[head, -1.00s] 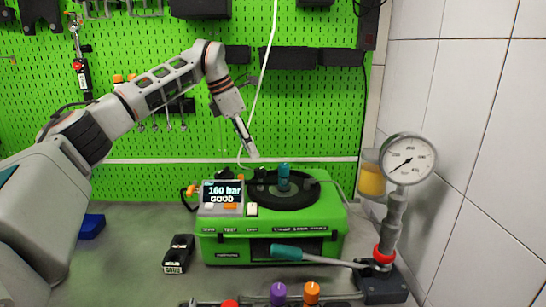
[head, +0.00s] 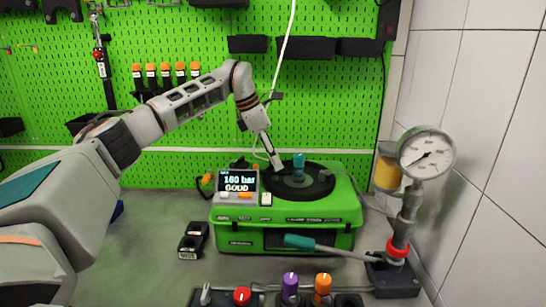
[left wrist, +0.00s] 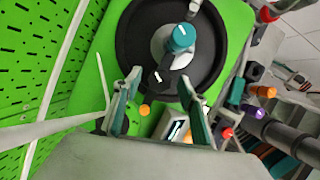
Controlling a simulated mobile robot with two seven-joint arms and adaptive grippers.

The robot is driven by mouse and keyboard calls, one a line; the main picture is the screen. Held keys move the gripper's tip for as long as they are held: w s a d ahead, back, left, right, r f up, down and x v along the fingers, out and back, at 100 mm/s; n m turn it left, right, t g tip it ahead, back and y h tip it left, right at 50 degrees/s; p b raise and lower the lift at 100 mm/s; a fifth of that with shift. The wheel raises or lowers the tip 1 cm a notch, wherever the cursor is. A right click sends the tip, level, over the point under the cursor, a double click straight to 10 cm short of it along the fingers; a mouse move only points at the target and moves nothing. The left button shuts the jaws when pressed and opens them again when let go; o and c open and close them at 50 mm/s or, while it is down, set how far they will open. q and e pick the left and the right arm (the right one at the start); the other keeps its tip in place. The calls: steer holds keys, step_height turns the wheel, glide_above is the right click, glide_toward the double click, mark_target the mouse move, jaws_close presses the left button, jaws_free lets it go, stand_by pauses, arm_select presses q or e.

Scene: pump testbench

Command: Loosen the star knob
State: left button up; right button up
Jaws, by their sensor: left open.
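My left gripper (head: 277,167) is open and empty, pointing down at the left side of the black round dish on the green test unit. In the left wrist view, its two fingers (left wrist: 160,82) stand apart, with a black knob-like part with a white mark (left wrist: 168,76) showing between and just beyond the tips. I cannot tell whether they touch it. A teal cylinder (head: 299,166) stands upright in the dish; it also shows in the left wrist view (left wrist: 181,38). I cannot clearly make out which part is the star knob. My right gripper is out of view.
A display (head: 238,183) reading 160 bar GOOD sits at the unit's left front. A pressure gauge (head: 427,154) and a teal-handled lever (head: 300,242) stand to the right and front. Orange and purple knobs (head: 291,287) line the front edge. A tiled wall closes the right side.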

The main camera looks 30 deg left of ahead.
arm_select(q)
steer(key=c, duration=1.1)
steer(key=shift+n, duration=0.4)
steer(key=n+t+y, duration=0.1)
steer(key=n, duration=0.2)
steer(key=shift+s+d, duration=0.1)
steer(key=shift+d, duration=0.05)
steer(key=shift+n+y, duration=0.7)
steer(key=shift+n, duration=1)
steer(key=o, duration=1.1)
